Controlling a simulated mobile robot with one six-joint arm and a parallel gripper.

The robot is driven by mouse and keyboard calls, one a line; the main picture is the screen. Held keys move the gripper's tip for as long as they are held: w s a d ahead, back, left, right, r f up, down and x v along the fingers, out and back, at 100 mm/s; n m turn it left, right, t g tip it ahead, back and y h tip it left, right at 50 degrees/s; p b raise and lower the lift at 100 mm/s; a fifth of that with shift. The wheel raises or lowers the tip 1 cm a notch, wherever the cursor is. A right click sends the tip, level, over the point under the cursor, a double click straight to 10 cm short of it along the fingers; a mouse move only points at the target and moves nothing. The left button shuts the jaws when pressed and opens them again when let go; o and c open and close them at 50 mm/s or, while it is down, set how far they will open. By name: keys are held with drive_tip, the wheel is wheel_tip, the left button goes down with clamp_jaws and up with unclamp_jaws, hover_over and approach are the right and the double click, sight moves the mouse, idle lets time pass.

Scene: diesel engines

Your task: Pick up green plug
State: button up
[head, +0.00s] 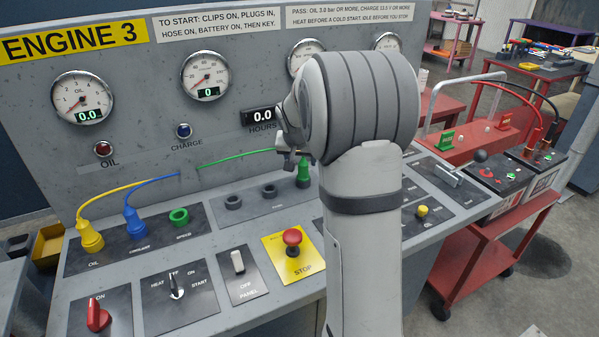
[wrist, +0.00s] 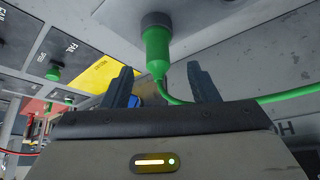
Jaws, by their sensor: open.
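The green plug (head: 303,172) stands upright at the right end of a row of dark ring sockets, partly beside my arm in the head view. In the wrist view the green plug (wrist: 157,48) sits in a dark round socket (wrist: 156,19), with its green cable curving off to the right. My gripper (wrist: 163,84) is open and empty. Its two fingers are spread, with the plug's cable end showing between them and the plug body beyond the tips. In the head view my gripper (head: 291,157) is at the plug's upper end, mostly hidden by my arm.
A yellow plug (head: 90,238) and a blue plug (head: 135,222) stand in sockets at left, beside a green ring socket (head: 179,216). A red stop button (head: 292,237) rises in front. A red cart (head: 470,262) with batteries stands at right.

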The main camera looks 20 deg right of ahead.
sight(303, 164)
drive_tip(key=p+x, duration=0.1)
drive_tip(key=x, duration=0.5)
drive_tip(key=shift+w+d+f, duration=0.15)
drive_tip(key=shift+d+f, duration=0.05)
drive_tip(key=c, duration=1.1)
